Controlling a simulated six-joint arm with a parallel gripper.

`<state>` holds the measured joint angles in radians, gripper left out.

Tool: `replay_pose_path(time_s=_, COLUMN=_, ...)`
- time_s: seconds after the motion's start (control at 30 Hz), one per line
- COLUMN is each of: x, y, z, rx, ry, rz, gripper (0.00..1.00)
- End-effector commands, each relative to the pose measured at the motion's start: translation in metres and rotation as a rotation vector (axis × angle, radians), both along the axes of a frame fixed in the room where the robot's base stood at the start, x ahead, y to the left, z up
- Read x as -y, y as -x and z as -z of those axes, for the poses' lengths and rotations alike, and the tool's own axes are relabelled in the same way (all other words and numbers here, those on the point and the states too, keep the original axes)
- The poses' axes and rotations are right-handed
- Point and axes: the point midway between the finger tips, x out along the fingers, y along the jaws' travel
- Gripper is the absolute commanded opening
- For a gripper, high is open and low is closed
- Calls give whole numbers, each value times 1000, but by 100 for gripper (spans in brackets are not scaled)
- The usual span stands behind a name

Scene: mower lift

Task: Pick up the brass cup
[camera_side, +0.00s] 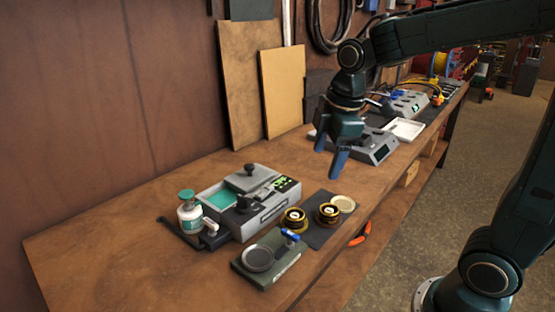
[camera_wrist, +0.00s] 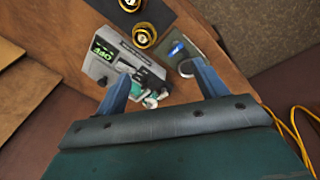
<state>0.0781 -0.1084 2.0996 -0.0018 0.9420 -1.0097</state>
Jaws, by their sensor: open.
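The left brass cup (camera_side: 294,219) is beside a grey machine and the right brass cup (camera_side: 328,213) is on a dark mat. In the wrist view the two cups, (camera_wrist: 143,36) and (camera_wrist: 129,4), are at the top, beyond my fingertips. My gripper (camera_side: 331,158) is open and empty, pointing down, well above the bench and behind the cups. Its two blue fingers (camera_wrist: 162,72) are spread apart in the wrist view.
The grey machine (camera_side: 262,207) with a green-lit display and a white-and-green bottle (camera_side: 190,215) stand left of the cups. A low plate with a round dish (camera_side: 258,258) is in front. A pale disc (camera_side: 345,203) lies on the mat (camera_side: 320,236). Bare bench lies behind.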

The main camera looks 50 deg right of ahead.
Motion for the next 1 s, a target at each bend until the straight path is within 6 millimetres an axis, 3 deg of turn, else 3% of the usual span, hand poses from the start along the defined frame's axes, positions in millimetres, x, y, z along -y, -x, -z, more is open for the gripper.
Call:
replay_pose_path(time_s=0.3, x=16, y=-58, z=41, rx=-116, ry=47, rz=-350, gripper=72)
replay_pose_path(time_s=0.5, x=26, y=-84, z=68, rx=-170, ry=56, rz=-541, gripper=72)
replay_pose_path(time_s=0.7, x=30, y=-96, z=82, rx=-191, ry=57, rz=-638, gripper=72)
replay_pose_path(time_s=1.0, x=31, y=-97, z=86, rx=-195, ry=56, rz=-652, gripper=72)
